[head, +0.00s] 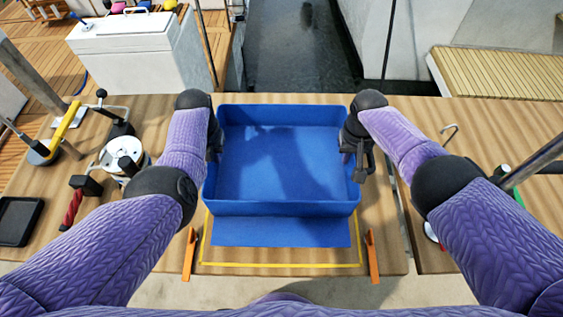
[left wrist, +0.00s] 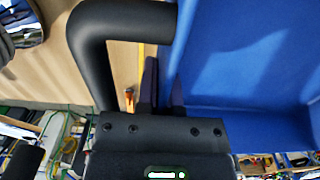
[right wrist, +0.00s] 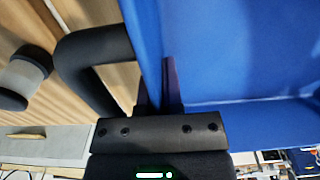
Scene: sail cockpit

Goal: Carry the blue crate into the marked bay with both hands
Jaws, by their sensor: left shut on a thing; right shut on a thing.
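The blue crate (head: 283,208) is open-topped and looks empty and level in the head view. My left gripper (head: 214,145) is shut on its left wall, and my right gripper (head: 354,147) is shut on its right wall. The crate wall also shows between the fingers in the left wrist view (left wrist: 235,60) and the right wrist view (right wrist: 235,60). The crate hides the bay's far part. Whether the crate touches the table is unclear.
Orange posts stand at the bay's near left (head: 189,254) and near right (head: 371,257) corners. A winch (head: 122,155), a red-handled tool (head: 73,205) and a black tray (head: 18,221) lie left on the wooden table (head: 130,240). A white cooler (head: 130,50) stands behind.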

